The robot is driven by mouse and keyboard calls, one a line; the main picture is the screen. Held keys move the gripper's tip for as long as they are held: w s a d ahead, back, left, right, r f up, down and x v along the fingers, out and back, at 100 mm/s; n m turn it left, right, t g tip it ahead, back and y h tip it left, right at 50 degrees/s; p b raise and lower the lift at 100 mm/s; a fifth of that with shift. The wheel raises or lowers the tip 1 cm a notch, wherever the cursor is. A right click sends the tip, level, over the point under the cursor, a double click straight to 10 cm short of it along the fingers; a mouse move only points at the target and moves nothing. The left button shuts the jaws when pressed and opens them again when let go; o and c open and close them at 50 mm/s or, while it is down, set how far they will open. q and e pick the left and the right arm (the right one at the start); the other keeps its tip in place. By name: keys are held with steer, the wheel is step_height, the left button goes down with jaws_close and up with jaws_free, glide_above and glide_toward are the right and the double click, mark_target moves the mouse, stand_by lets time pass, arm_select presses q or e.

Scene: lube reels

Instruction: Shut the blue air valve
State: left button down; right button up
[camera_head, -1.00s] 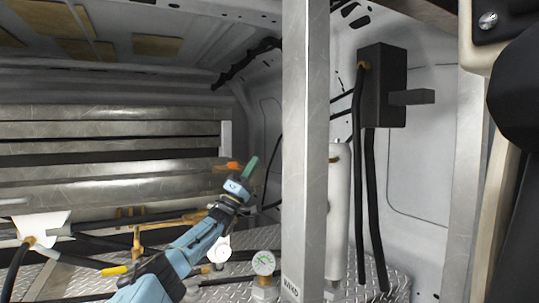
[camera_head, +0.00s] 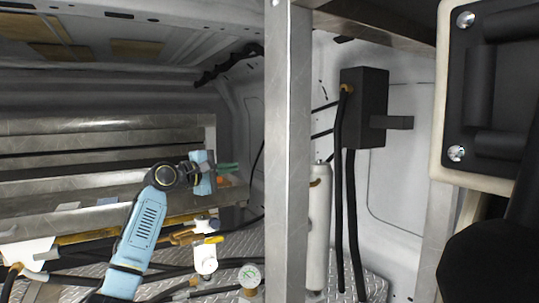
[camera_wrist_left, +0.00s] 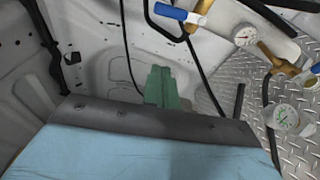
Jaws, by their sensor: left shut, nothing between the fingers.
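In the left wrist view, one blue valve handle (camera_wrist_left: 180,14) sits on a brass fitting at the top. A second blue handle (camera_wrist_left: 315,70) shows at the right edge, partly cut off. I cannot tell which one belongs to the air line. Neither blue handle is clear in the head view. My left gripper (camera_head: 228,168) has green fingers, shut and empty, pointing right above the pipework. It also shows in the left wrist view (camera_wrist_left: 164,88), apart from both handles. My right gripper is not in view.
Metal shelving (camera_head: 100,140) is behind.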

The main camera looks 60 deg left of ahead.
arm_select(q)
steer(key=w+d+p, duration=0.1)
steer(key=w+p, duration=0.2)
steer(key=w, duration=0.9)
steer(key=shift+w+d+h+p, duration=0.25)
steer(key=shift+d+h+p, duration=0.05)
steer(key=shift+d+p, duration=0.1)
steer(key=shift+m, duration=0.3)
steer(key=shift+w+d+r+m+p, duration=0.1)
steer(key=shift+d+m+p, duration=0.1)
steer(key=shift+d+m, duration=0.25)
steer(key=shift+d+r+m+p, duration=0.1)
steer(key=shift+d+m+p, duration=0.05)
steer(key=shift+d+m, duration=0.25)
